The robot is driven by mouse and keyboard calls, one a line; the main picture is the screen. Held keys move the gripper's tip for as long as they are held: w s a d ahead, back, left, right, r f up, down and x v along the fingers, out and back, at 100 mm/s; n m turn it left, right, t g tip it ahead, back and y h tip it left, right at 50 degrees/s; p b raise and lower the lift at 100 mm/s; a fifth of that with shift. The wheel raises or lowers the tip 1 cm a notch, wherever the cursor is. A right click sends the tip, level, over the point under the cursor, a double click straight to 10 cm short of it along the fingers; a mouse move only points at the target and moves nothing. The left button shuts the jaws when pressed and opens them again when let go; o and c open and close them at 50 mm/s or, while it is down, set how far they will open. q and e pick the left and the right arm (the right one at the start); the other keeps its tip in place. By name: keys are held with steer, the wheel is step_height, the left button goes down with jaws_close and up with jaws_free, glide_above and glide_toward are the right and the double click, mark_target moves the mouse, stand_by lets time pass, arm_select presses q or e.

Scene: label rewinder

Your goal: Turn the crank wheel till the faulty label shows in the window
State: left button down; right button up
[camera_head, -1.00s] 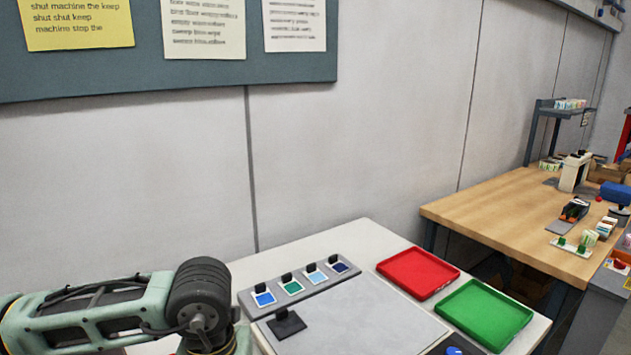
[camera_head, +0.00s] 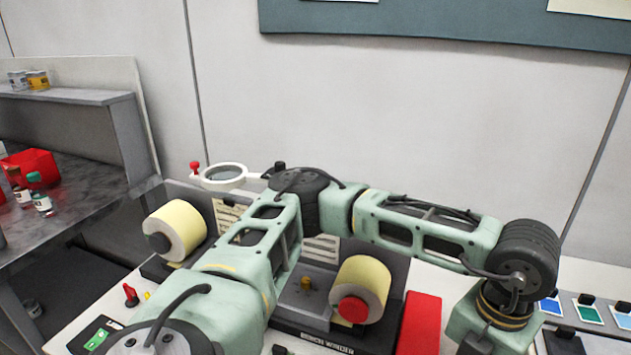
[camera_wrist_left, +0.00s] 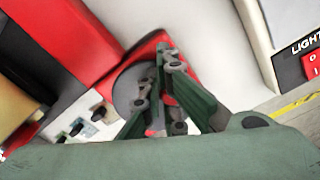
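The label rewinder (camera_head: 390,275) stands on the table in the head view, with a pale yellow label roll (camera_head: 180,228) at left and another roll (camera_head: 375,283) with a red hub at right. My left arm crosses in front of it and hides much of its middle; I cannot make out the window or a faulty label. In the left wrist view, my left gripper (camera_wrist_left: 166,58) has its fingertips close together in front of a grey disc (camera_wrist_left: 124,88) on a red part, possibly the crank wheel. I cannot tell whether they hold anything. My right gripper is out of view.
A ring magnifier (camera_head: 222,176) stands behind the machine. A red block (camera_head: 418,325) is right of the right roll. Colour sample cards (camera_head: 588,313) lie at the far right. A grey bench (camera_head: 75,180) with a red bin (camera_head: 30,168) is at left.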

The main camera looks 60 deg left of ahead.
arm_select(q)
steer(key=shift+w+r, duration=0.25)
steer(key=shift+w, duration=0.05)
steer(key=c, duration=1.6)
jaws_free()
steer(key=shift+f, duration=0.2)
steer(key=shift+c, duration=0.2)
steer(key=shift+o, duration=0.3)
steer(key=shift+s, duration=0.1)
step_height(320, 180, up, 9)
steer(key=p, duration=0.4)
steer(key=shift+s+f, duration=0.1)
